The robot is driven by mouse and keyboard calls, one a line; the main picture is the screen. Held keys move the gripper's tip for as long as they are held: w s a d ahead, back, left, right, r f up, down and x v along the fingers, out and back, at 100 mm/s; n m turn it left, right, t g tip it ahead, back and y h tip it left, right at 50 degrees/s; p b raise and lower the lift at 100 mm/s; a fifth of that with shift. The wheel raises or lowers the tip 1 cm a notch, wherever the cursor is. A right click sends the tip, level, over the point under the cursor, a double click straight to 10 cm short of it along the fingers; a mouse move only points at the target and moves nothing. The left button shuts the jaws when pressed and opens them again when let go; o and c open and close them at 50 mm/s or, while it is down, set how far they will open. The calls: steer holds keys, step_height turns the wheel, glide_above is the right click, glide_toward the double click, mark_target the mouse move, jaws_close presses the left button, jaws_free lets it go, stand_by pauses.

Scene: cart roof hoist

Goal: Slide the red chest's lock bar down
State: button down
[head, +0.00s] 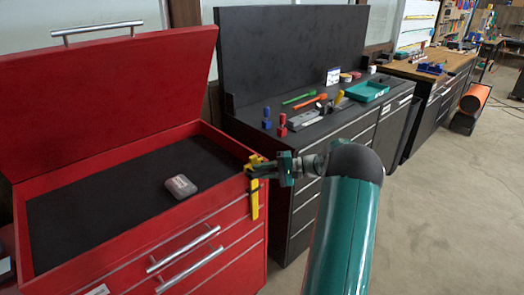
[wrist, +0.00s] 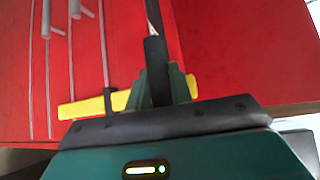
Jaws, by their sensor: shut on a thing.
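The red chest (head: 130,200) stands at the left in the head view with its lid raised. Its yellow lock bar (head: 254,201) runs upright along the right end of the chest's front. My gripper (head: 256,167) is at the top part of the bar, shut on it. In the wrist view the yellow bar (wrist: 92,107) lies across the picture against the red front (wrist: 85,60), and my gripper (wrist: 160,88) covers part of it. The fingers hide the part of the bar they grip.
A grey object (head: 180,186) lies on the chest's dark top. Drawer handles (head: 184,248) stick out from the chest front. A dark workbench (head: 300,130) with small tools and a green tray (head: 367,91) stands close behind my gripper. Open floor (head: 450,200) lies to the right.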

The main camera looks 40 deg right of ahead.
step_height(320, 180, down, 7)
steer(key=shift+f, duration=0.15)
steer(key=c, duration=1.3)
jaws_free()
steer(key=shift+d+f, duration=0.1)
steer(key=shift+f, duration=0.05)
steer(key=shift+o, duration=0.2)
steer(key=v, duration=1.3)
steer(key=shift+s+d+r, duration=0.2)
steer(key=shift+s+d, duration=0.05)
steer(key=shift+s, duration=0.05)
